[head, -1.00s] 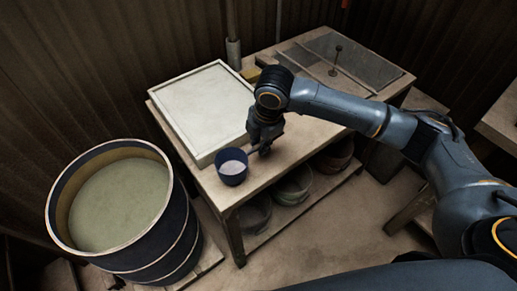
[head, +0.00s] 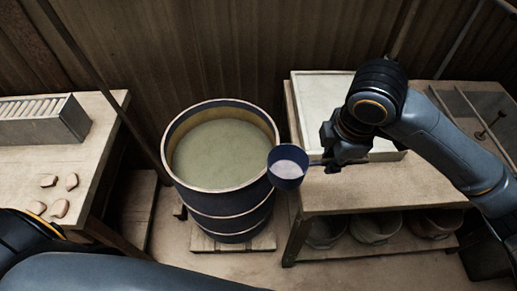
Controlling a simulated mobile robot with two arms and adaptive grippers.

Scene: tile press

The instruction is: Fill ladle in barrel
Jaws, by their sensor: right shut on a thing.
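The barrel (head: 222,207) stands left of centre, dark with pale hoops, and holds dull green liquid (head: 220,152). My right gripper (head: 326,161) is shut on the handle of the ladle (head: 287,172). The ladle's dark blue cup points left, and its inside looks pale. In the picture the cup overlaps the barrel's right rim; I cannot tell its exact height over it. My left gripper is out of view; only part of my left arm shows at the lower left.
A table (head: 380,190) with a white framed tray (head: 317,88) stands right of the barrel, bowls (head: 375,228) on its lower shelf. At left, another table (head: 85,148) carries a rack (head: 45,118) and several small brown pieces (head: 60,208). The barrel stands on a pallet (head: 262,242).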

